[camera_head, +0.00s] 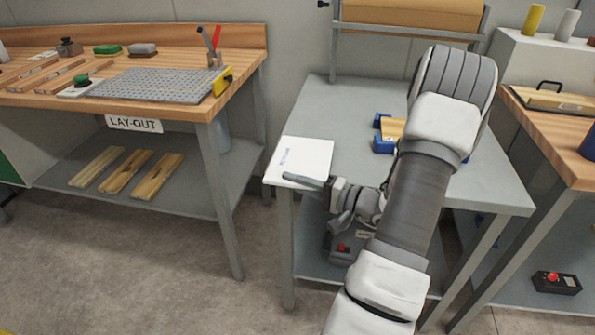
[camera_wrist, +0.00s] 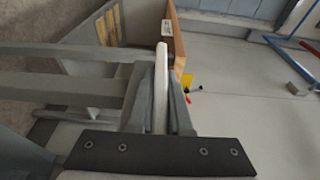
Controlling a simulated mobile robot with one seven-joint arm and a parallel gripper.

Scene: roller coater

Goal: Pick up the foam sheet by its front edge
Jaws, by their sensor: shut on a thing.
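The foam sheet (camera_head: 309,157) is a thin white square with small dark print on it. In the head view it is at the front left corner of the grey table (camera_head: 354,112), with its front part at the table's front edge. I cannot tell whether it rests flat or is slightly raised. My gripper (camera_head: 292,179) is at the sheet's front edge, reaching in from the right. In the wrist view the sheet shows edge-on as a white strip (camera_wrist: 161,75) between the two fingers of my gripper (camera_wrist: 162,105), which are shut on it.
A blue-ended holder with a wooden piece (camera_head: 393,130) stands further back on the grey table, partly behind my arm. The lay-out bench (camera_head: 180,62) is to the left across a gap. Another wood-topped bench (camera_head: 560,125) is to the right. The table's middle is clear.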

